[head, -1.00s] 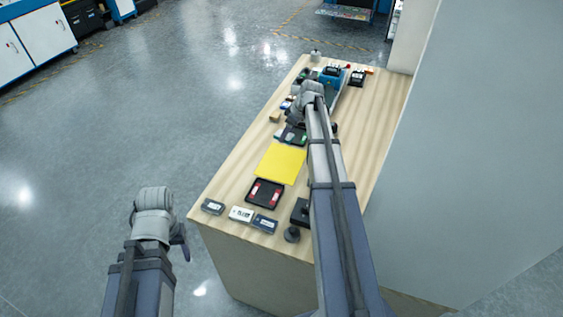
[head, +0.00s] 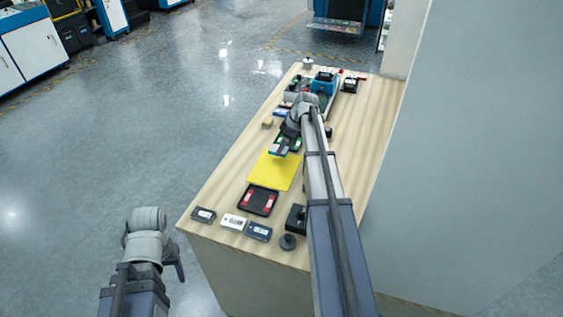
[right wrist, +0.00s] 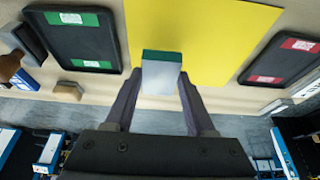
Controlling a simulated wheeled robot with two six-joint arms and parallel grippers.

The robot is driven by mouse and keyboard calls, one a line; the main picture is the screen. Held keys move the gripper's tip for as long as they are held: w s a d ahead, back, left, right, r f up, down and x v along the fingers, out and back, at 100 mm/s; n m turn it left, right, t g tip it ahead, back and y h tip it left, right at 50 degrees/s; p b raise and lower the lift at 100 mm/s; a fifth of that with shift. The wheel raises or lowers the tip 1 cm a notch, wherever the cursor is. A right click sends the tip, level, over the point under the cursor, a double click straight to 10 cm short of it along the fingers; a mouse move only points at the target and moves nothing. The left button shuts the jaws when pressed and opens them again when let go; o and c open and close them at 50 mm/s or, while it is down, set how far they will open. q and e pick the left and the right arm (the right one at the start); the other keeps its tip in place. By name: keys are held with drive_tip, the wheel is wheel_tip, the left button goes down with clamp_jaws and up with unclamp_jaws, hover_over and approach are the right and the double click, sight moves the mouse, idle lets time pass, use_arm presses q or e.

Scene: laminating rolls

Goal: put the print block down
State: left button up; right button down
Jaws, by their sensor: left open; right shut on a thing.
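The print block (right wrist: 161,78), grey with a green end, is between the fingers of my right gripper (right wrist: 160,84), which is shut on it. In the head view the block (head: 279,150) shows below my right gripper (head: 286,143), over the far edge of the yellow sheet (head: 274,172). The sheet also fills the upper middle of the right wrist view (right wrist: 215,35). The gap under the block cannot be told. My left gripper (head: 178,262) is open and empty, off the table to the left.
A black tray with red marks (head: 258,200) lies nearer than the sheet; a black tray with green marks (right wrist: 80,42) lies beyond it, partly hidden by my arm. Small boxes (head: 234,221) line the near table edge. A blue machine (head: 324,83) stands at the far end.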

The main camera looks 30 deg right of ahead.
sight(284, 150)
drive_tip(key=shift+f+b, duration=1.9)
drive_tip(key=shift+f, duration=0.15)
drive_tip(key=shift+r, duration=0.15)
drive_tip(key=shift+c, duration=1.2)
unclamp_jaws()
drive_tip(key=p+v, duration=0.7)
drive_tip(key=shift+s+r, duration=0.15)
drive_tip(key=shift+r, duration=0.15)
drive_tip(key=shift+f, duration=0.1)
